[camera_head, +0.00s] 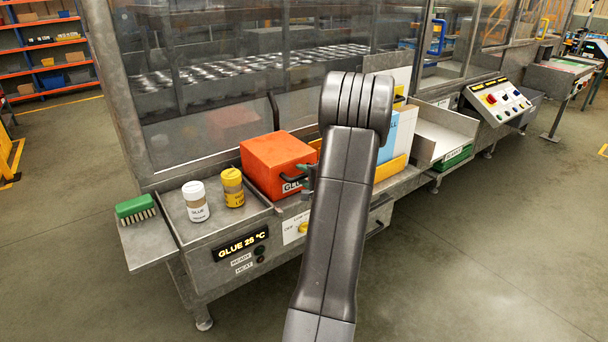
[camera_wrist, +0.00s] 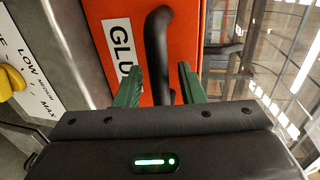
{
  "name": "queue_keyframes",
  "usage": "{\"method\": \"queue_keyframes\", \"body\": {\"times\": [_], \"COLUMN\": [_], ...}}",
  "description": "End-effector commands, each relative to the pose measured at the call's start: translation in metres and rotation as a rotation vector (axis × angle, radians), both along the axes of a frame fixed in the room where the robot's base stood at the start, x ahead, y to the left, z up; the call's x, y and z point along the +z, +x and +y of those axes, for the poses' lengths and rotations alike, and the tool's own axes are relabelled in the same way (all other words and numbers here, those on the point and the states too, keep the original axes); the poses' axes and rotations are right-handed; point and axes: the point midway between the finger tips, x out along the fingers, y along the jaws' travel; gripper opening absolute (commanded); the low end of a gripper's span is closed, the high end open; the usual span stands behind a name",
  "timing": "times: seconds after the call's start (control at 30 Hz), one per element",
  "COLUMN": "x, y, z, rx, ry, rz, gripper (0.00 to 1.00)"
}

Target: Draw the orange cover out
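The orange cover (camera_head: 272,165) is a box-shaped block with a white label reading "GLU…", on the steel bench in the head view. In the wrist view its orange face (camera_wrist: 187,38) fills the upper middle. A black bar handle (camera_wrist: 157,45) stands on that face beside the label. My gripper (camera_wrist: 160,82) is open, with its two green fingers on either side of the handle's lower part. Gaps show between the fingers and the handle. In the head view my gripper (camera_head: 308,182) is at the cover's front, partly hidden by my arm.
A white-capped glue jar (camera_head: 196,201), a yellow jar (camera_head: 232,187) and a green brush (camera_head: 135,208) stand left of the cover. A blue and white box (camera_head: 399,132) is to the right. Glass panels (camera_head: 215,80) rise behind. The floor in front is clear.

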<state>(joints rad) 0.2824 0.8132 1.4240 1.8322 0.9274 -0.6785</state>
Motion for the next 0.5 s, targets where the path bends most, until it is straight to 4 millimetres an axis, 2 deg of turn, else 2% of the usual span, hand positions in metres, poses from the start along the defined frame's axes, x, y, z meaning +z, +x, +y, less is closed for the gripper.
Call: {"method": "queue_keyframes", "body": {"times": [0.23,0.4,0.5], "x": [-0.0002,-0.0002,-0.0002], "y": [0.0003,0.0002,0.0001], "z": [0.0004,0.0002,0.0002], "rx": [0.0,0.0,0.0], "ry": [0.0,0.0,0.0], "rz": [0.0,0.0,0.0], "gripper": [0.34,0.0,0.0]}}
